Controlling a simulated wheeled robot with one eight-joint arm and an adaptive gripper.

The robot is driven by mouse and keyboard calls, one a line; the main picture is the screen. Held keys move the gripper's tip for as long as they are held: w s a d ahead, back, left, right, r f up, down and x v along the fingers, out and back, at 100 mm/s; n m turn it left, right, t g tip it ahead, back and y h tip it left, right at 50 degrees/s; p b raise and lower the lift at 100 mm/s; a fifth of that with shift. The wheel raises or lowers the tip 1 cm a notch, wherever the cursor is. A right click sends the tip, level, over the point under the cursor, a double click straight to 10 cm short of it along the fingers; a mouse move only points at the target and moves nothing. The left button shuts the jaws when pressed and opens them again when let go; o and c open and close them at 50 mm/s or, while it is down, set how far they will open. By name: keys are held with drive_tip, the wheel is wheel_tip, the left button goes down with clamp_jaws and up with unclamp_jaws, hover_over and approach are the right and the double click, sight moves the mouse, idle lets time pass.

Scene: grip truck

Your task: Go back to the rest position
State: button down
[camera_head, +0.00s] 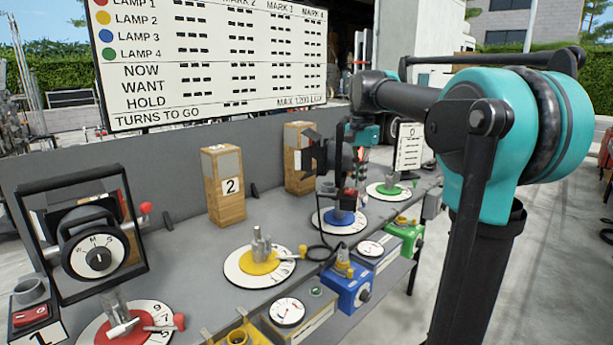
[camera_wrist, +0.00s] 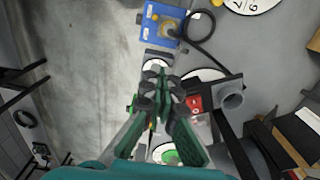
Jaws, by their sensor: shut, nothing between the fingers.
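My gripper (camera_wrist: 158,82) shows in the wrist view with its two green and black fingers shut and nothing between them. It hangs above the right part of the grey bench (camera_head: 185,265), near the blue dial (camera_head: 339,220) and the green dial (camera_head: 389,189). In the head view, my arm reaches left from its teal joint over the bench, and the fingertips are hard to make out against the dark parts there. The wrist view shows a red switch (camera_wrist: 195,103) and a grey cup (camera_wrist: 231,96) right of the fingers. I cannot tell the exact height.
A blue box (camera_head: 349,289) with a cable stands at the bench's front edge, with a green box (camera_head: 406,236) beyond it. Wooden block 2 (camera_head: 224,186) stands at the back. A yellow dial (camera_head: 259,266) lies mid-bench. A black frame (camera_head: 140,245) stands left. Floor right of the bench is clear.

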drive_tip(key=s+d+f+n+t, duration=0.2)
drive_tip(key=s+f+n, duration=0.2)
drive_tip(key=s+f, duration=0.7)
drive_tip(key=s+d+f+n+t, duration=0.2)
drive_tip(key=s+f+n, duration=0.3)
drive_tip(key=s+f, duration=0.7)
wheel_tip(320, 180, down, 9)
drive_tip(key=shift+s+r, duration=0.2)
drive_tip(key=shift+s, duration=0.1)
